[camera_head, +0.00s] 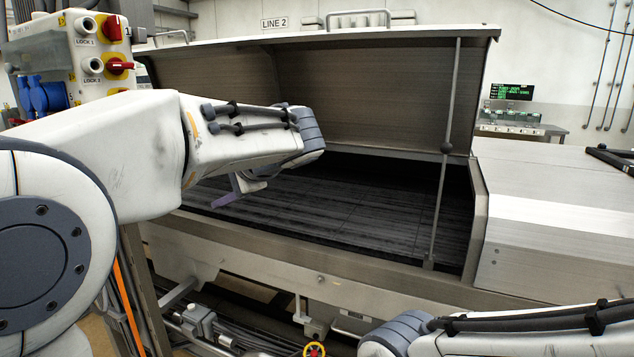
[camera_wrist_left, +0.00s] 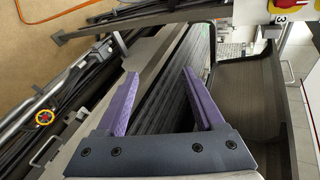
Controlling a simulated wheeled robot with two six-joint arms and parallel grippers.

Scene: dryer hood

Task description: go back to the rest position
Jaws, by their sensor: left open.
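My left arm reaches in from the left in the head view, over the front edge of the open dryer. Its gripper (camera_head: 238,190) is partly hidden behind the wrist and hangs above the dark slatted bed (camera_head: 360,205). In the left wrist view, the two purple fingers (camera_wrist_left: 160,78) stand apart with nothing between them. The dryer hood (camera_head: 350,95) is raised, and a thin upright rod (camera_head: 447,150) stands between its edge and the dryer's right front corner. My right forearm shows at the lower right of the head view; its gripper is out of view.
The dryer's metal front rim (camera_head: 300,253) runs below my left arm. A control box (camera_head: 88,55) with red switches stands at the upper left, close to that arm. A yellow-and-red knob (camera_head: 314,349) and pipework lie below the rim. A closed metal cover (camera_head: 560,215) is at right.

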